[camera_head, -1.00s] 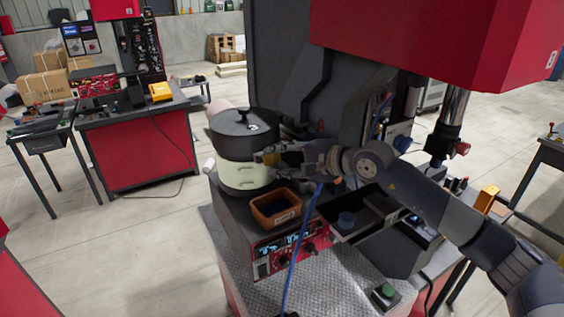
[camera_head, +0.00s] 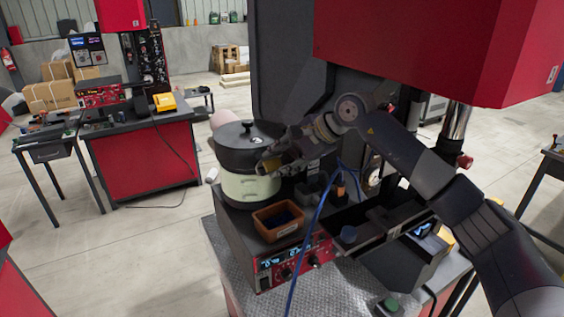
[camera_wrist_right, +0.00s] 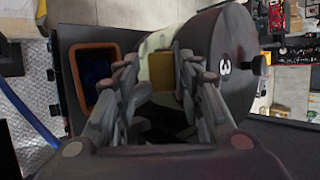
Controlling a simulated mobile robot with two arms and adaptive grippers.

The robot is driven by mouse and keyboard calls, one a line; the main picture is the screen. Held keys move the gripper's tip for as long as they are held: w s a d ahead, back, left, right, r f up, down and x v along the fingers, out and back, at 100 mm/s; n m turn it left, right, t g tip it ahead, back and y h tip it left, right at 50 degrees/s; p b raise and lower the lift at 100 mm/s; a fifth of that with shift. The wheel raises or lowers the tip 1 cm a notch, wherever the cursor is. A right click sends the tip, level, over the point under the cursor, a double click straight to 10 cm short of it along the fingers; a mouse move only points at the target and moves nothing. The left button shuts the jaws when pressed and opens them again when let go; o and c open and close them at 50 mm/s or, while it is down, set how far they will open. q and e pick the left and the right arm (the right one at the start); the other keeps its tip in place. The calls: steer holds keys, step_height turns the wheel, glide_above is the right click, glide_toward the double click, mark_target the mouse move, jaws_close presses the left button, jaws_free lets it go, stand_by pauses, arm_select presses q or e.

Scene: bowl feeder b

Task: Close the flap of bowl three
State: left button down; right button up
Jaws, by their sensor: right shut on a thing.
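Bowl three is a round feeder bowl (camera_head: 250,188) with a cream lower wall and a dark lid with a knob, left of centre in the head view. In the right wrist view its dark lid (camera_wrist_right: 232,45) carries a white "3". My right gripper (camera_head: 268,166) is at the right front side of the bowl. In the right wrist view a yellow piece (camera_wrist_right: 162,72), seemingly the flap, shows between its fingers. The gripper is shut on it. How far the flap stands open is hard to tell. My left gripper is not in view.
An orange-brown tray (camera_head: 265,232) with dark contents stands just in front of the bowl, above a red control panel (camera_head: 283,262). A blue cable (camera_head: 305,237) hangs in front of the machine. A large red housing (camera_head: 425,40) overhangs my right arm.

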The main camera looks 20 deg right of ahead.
steer(key=shift+a+f, duration=0.1)
steer(key=shift+f, duration=0.05)
steer(key=o, duration=0.8)
steer(key=shift+w+a+f, duration=0.1)
steer(key=shift+w+a, duration=0.05)
steer(key=shift+w, duration=0.1)
steer(key=v, duration=1.2)
steer(key=shift+w, duration=0.1)
